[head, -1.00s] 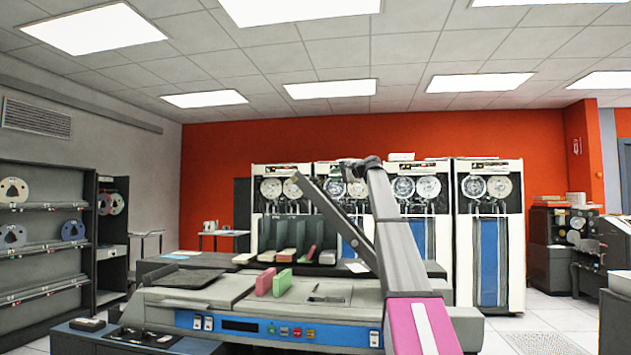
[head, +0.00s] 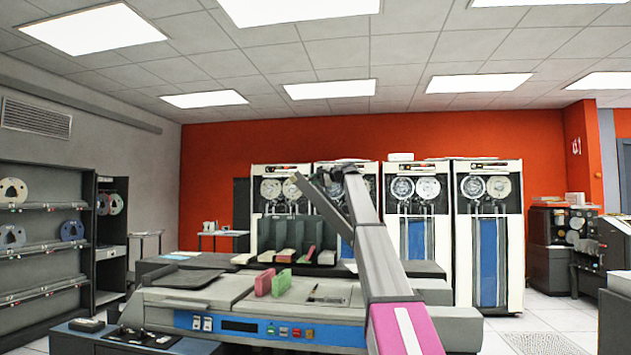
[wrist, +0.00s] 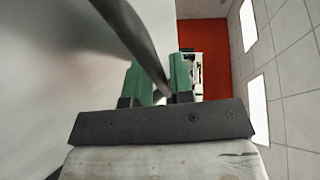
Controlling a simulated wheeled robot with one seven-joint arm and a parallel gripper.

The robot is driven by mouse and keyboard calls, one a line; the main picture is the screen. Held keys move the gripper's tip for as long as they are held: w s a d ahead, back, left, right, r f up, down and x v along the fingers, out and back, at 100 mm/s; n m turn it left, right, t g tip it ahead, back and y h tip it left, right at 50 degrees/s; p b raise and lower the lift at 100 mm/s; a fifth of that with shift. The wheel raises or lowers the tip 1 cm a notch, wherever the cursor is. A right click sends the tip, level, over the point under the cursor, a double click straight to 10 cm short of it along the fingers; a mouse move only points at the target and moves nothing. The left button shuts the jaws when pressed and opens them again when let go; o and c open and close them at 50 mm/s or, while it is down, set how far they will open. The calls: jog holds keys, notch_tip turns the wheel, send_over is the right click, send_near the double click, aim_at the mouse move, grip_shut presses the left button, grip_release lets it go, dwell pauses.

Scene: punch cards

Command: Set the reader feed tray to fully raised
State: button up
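The card reader (head: 180,300) is a grey machine with a blue front panel in the head view. A long dark grey bar (head: 325,208), which looks like its feed tray seen edge-on, rises steeply from lower right to upper left above it. Its lower end is hidden behind my arm. My gripper (head: 334,176) is small and dark near the bar's upper part. In the wrist view its green fingers (wrist: 160,82) stand apart, with a dark strip (wrist: 140,40), apparently the tray, running between them. I cannot see whether they touch it.
Green and pink card blocks (head: 272,282) stand on the reader's top. A flat dark panel (head: 185,279) lies at its left. A rack of card slots (head: 297,255) is behind. Tape drives (head: 488,240) line the back wall.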

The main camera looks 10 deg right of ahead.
grip_shut()
jog(key=shift+d+r, duration=0.1)
jog(key=shift+s+d+r, duration=0.1)
jog(key=shift+d+r, duration=0.05)
jog(key=shift+d, duration=0.1)
jog(key=s+d+r+m+t+y, duration=0.1)
jog(key=s+d+r, duration=0.1)
jog(key=d+r, duration=0.35)
jog(key=s+d+r+t+y, duration=0.1)
jog(key=s+d+r, duration=0.1)
jog(key=d, duration=0.6)
jog(key=s+d+r+m+t+y, duration=0.1)
jog(key=s+d+r, duration=0.2)
jog(key=d, duration=0.4)
jog(key=s+d+r+t, duration=0.1)
jog(key=s+d, duration=0.2)
jog(key=d, duration=0.8)
jog(key=s+d+m+t+y, duration=0.1)
jog(key=s+d, duration=0.3)
jog(key=d, duration=0.8)
jog(key=shift+r+m+t+y, duration=0.3)
jog(key=shift+r, duration=0.05)
jog(key=shift+s, duration=0.1)
